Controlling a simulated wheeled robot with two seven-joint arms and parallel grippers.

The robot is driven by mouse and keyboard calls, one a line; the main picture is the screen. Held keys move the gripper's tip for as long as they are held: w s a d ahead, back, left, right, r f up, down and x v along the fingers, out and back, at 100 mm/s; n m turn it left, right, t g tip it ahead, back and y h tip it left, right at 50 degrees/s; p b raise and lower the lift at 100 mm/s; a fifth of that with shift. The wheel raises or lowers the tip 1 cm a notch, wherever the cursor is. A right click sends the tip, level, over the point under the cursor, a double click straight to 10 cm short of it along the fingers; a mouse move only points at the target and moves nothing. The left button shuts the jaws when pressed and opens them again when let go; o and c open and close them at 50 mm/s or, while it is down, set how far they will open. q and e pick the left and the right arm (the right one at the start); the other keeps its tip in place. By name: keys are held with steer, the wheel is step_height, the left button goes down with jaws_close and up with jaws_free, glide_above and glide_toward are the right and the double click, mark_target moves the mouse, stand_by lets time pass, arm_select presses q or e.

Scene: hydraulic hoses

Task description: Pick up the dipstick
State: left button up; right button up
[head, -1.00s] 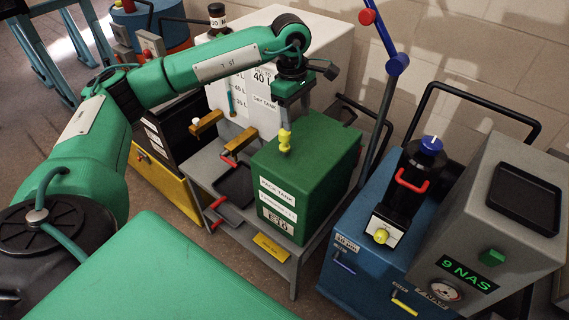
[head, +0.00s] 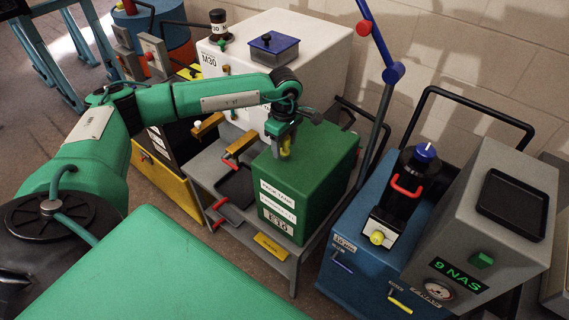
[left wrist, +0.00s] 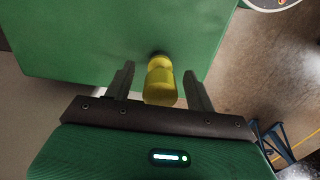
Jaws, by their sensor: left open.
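The dipstick (head: 285,146) shows as a yellow handle standing up from the top of the green pack tank (head: 325,165). In the left wrist view the dipstick (left wrist: 160,82) is a yellow ribbed knob on the tank's green top (left wrist: 90,45). My left gripper (head: 284,152) is over the tank, pointing down, with its fingers on either side of the handle. In the left wrist view the gripper (left wrist: 158,82) is open, with a visible gap between each finger and the knob. My right gripper is not in view.
The tank stands on a grey bench (head: 205,170) with a dark tray (head: 236,186). A white tank (head: 325,50) stands behind. A blue cart (head: 350,255) with a black pump unit and a red-and-blue lever pole (head: 378,45) stand to the right.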

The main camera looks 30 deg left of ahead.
arm_select(q)
steer(key=shift+f, duration=1.05)
steer(key=c, duration=1.1)
jaws_close()
step_height(320, 180, up, 20)
steer(key=b, duration=0.4)
steer(key=shift+b, duration=0.3)
